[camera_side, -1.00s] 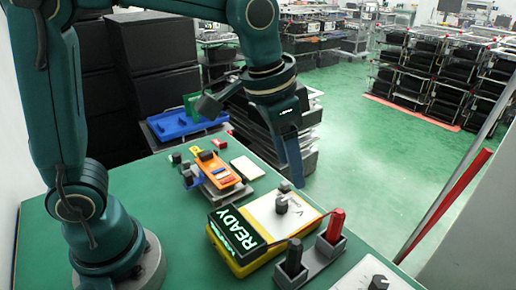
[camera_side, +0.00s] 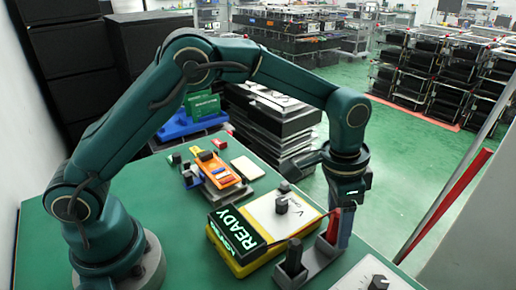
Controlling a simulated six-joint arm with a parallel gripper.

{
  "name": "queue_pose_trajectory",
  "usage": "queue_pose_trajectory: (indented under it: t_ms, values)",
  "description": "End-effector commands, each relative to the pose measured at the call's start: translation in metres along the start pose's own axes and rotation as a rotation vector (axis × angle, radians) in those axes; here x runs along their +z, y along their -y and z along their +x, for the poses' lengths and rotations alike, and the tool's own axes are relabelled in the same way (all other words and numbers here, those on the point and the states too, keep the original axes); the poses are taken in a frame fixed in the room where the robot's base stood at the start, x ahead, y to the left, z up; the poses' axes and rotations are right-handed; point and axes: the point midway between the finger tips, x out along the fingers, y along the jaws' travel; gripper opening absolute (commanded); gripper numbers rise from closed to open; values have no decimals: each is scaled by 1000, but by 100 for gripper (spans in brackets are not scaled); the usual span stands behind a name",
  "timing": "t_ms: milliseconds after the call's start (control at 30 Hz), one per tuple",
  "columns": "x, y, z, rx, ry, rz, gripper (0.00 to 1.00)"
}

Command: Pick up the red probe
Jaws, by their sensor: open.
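The red probe (camera_side: 333,226) stands upright in the right slot of a grey holder (camera_side: 322,258) at the front right of the table. A black probe (camera_side: 293,256) stands in the holder's left slot. My gripper (camera_side: 340,228) points down at the red probe, with a finger visible just to the right of it. The gripper is open. The arm and finger hide part of the probe's far side, and I cannot tell whether the finger touches it.
A yellow multimeter (camera_side: 240,262) with a lit READY screen and a dial lies left of the holder. A white panel with a knob (camera_side: 378,283) is at the front right. An orange fixture (camera_side: 216,176) and a blue tray (camera_side: 185,125) lie farther back. Green table is bare at front left.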

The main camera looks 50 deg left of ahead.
Motion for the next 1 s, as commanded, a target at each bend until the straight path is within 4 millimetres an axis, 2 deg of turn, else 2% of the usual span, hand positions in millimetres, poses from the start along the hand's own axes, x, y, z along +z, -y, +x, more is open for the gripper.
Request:
queue_pose_trajectory:
  t_ms: [133, 367, 500, 533, 867, 1000]
  values:
    - [0, 0, 8, 0, 0, 0, 63]
    - [0, 0, 8, 0, -1, 0, 63]
    - [0, 0, 8, 0, -1, 0, 9]
    - [0, 0, 8, 0, -1, 0, 0]
    - [0, 0, 7, 0, -2, 0, 0]
    - [-1, 0, 0, -1, -3, 0, 0]
